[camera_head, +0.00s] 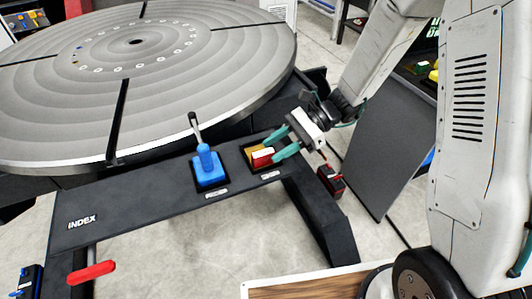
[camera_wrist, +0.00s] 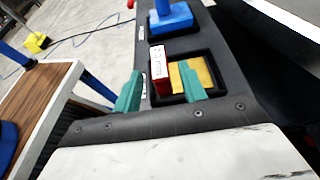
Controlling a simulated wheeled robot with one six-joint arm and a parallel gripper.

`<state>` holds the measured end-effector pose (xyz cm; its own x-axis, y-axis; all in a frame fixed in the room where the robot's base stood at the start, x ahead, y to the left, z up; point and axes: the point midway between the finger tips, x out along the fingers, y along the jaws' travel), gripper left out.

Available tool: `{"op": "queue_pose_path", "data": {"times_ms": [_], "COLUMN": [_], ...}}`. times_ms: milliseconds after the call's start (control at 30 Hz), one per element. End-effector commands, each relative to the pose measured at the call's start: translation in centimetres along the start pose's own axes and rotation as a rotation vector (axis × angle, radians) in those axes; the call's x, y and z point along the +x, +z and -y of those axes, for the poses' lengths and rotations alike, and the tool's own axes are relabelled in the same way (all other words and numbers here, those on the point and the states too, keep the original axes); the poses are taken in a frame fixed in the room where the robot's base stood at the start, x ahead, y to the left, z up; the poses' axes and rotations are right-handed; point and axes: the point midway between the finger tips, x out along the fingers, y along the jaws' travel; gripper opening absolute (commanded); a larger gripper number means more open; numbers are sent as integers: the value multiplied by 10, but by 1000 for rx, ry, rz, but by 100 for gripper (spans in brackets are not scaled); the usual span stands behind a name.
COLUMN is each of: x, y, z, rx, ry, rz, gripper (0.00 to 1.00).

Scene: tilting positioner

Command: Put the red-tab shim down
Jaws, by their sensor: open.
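The red-tab shim (camera_head: 263,160) is a small red piece with a white face, and it shows in the wrist view (camera_wrist: 158,62) with dark marks on the white. It sits at one side of a dark recessed pocket (camera_wrist: 211,63) in the black panel, beside a yellow piece (camera_wrist: 178,76). The yellow piece also shows in the head view (camera_head: 255,150). My gripper (camera_head: 279,146) is open, its green fingers spread either side of the shim, with gaps visible in the wrist view (camera_wrist: 161,75). How the shim's underside rests is hidden.
A blue joystick (camera_head: 209,168) stands on the panel (camera_head: 130,208) left of the pocket. A large round grey table (camera_head: 150,50) lies behind. A red lever (camera_head: 92,272) sticks out at lower left. A small red-and-black box (camera_head: 331,180) is just right of the panel.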

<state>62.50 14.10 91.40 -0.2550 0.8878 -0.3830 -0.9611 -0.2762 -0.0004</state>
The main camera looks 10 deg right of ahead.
Motion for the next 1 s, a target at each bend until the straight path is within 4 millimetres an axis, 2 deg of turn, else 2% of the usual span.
{"op": "queue_pose_path", "data": {"times_ms": [100, 300, 467, 667, 767, 833, 1000], "x": [-29, -64, -78, -81, -83, -86, -97], "y": [0, 0, 0, 1, 12, 25, 68], "z": [1, 1, 0, -1, -8, -18, -62], "rx": [-1, -1, 0, -4, -47, -109, -340], "ry": [-5, -3, -1, 3, 21, 49, 163], "rz": [-1, 0, 0, -3, -33, -78, -252], "gripper": [42, 42, 42, 42, 42, 42, 42]}}
